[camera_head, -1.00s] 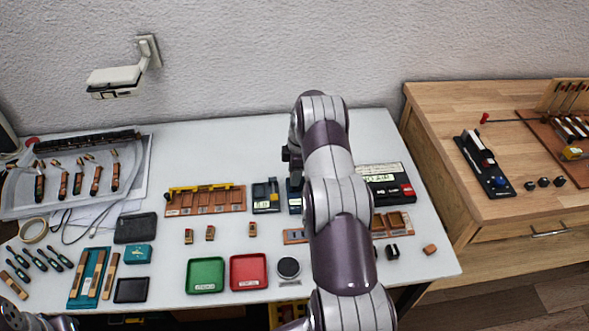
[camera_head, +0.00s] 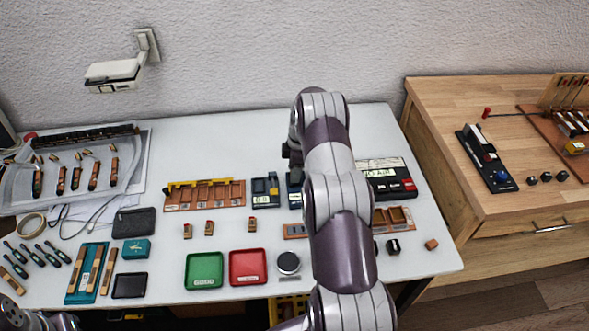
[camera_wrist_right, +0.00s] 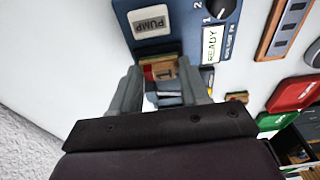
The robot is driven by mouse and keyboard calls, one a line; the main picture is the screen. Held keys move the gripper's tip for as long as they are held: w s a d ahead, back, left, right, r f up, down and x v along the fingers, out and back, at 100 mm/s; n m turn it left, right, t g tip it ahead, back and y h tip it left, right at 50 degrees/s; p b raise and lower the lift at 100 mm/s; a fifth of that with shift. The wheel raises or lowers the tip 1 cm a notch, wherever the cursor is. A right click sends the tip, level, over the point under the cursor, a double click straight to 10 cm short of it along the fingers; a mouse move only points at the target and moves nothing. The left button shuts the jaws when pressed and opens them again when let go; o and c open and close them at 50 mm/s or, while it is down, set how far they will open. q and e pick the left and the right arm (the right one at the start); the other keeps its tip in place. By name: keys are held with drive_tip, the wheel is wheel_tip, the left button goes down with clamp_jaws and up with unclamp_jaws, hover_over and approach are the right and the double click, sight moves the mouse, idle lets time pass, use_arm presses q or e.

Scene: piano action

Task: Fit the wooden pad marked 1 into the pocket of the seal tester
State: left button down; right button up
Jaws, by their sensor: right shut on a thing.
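The seal tester (camera_wrist_right: 182,40) is a dark blue box with a PUMP button, a dial and a READY display in the right wrist view. It is partly hidden behind my arm in the head view (camera_head: 294,184). My right gripper (camera_wrist_right: 160,70) is shut on a small wooden pad (camera_wrist_right: 163,73), whose mark looks like an inverted 1. The pad is at the tester's edge; I cannot tell whether it sits in the pocket, which is hidden. In the head view my right gripper (camera_head: 291,152) is mostly hidden by my arm. My left gripper is out of view.
A blue gauge box (camera_head: 265,191) stands just left of the tester. A black box with a display (camera_head: 388,178) is to the right. Small wooden pads (camera_head: 209,228), a green tray (camera_head: 204,270) and a red tray (camera_head: 248,267) lie in front. The table behind the tester is clear.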

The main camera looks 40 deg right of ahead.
drive_tip(key=shift+f+b, duration=0.4)
drive_tip(key=shift+b, duration=0.35)
idle(1.2)
idle(0.3)
drive_tip(key=o, duration=1.1)
drive_tip(key=shift+r, duration=0.2)
drive_tip(key=shift+r+p, duration=2)
drive_tip(key=shift+r, duration=1.4)
